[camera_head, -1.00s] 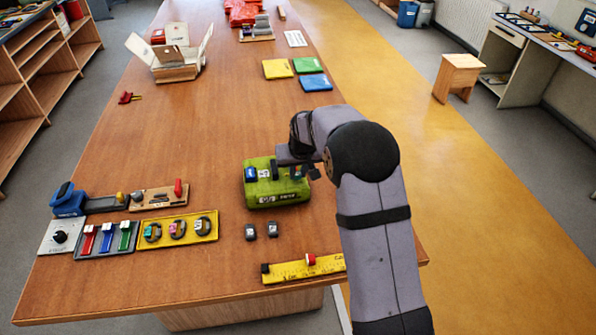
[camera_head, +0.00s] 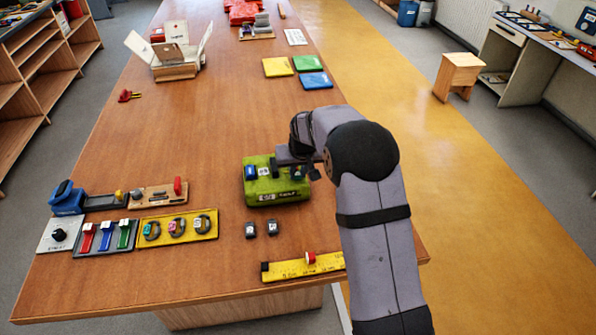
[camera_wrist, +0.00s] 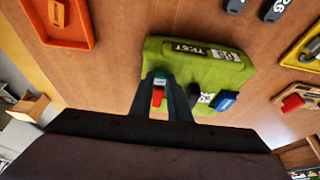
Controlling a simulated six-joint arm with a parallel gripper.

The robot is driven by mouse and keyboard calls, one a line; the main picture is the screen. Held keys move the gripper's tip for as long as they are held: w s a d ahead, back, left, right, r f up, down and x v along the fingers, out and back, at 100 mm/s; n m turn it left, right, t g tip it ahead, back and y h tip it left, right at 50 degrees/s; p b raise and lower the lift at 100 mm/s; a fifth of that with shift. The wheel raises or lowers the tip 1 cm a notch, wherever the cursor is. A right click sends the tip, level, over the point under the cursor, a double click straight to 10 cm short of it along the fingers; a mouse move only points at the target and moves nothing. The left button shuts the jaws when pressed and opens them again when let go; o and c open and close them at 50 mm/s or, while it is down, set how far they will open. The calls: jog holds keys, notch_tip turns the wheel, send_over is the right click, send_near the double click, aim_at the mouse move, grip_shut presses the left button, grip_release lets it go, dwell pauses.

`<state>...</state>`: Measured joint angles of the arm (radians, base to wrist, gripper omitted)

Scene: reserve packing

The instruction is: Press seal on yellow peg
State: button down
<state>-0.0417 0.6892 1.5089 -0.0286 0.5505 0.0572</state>
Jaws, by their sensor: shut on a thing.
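My gripper (camera_wrist: 166,100) is shut on a small red and teal piece (camera_wrist: 158,91) at the edge of a green pouch (camera_wrist: 187,55) marked TEST. The pouch also shows in the head view (camera_head: 277,190), lying on the table below my wrist. A blue piece (camera_wrist: 224,101) and a dark piece sit at the same side of the pouch. I cannot tell whether the held piece touches the pouch. I cannot clearly make out a yellow peg. A small yellow piece (camera_head: 119,196) stands by the blue device at the left.
A rack with red, blue and green pieces (camera_head: 77,254) and a yellow tray of rings (camera_head: 148,218) stand at the left. Two grey tags (camera_head: 272,229) and a yellow ruler (camera_head: 290,270) lie in front. An orange tray (camera_wrist: 75,40) is beside the pouch. The middle of the table is clear.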

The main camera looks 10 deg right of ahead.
jog(key=shift+f, duration=0.15)
jog(key=c, duration=1.6)
grip_release()
jog(key=shift+b+v, duration=1.55)
jog(key=shift+v, duration=2.15)
jog(key=s+f+g, duration=0.1)
jog(key=s+f, duration=0.1)
jog(key=s, duration=0.9)
jog(key=s+d+f+g, duration=0.1)
jog(key=s+f+g, duration=0.1)
jog(key=s, duration=0.9)
jog(key=s+d+f+g, duration=0.1)
jog(key=s+f, duration=0.3)
jog(key=s, duration=0.7)
jog(key=shift+g, duration=0.3)
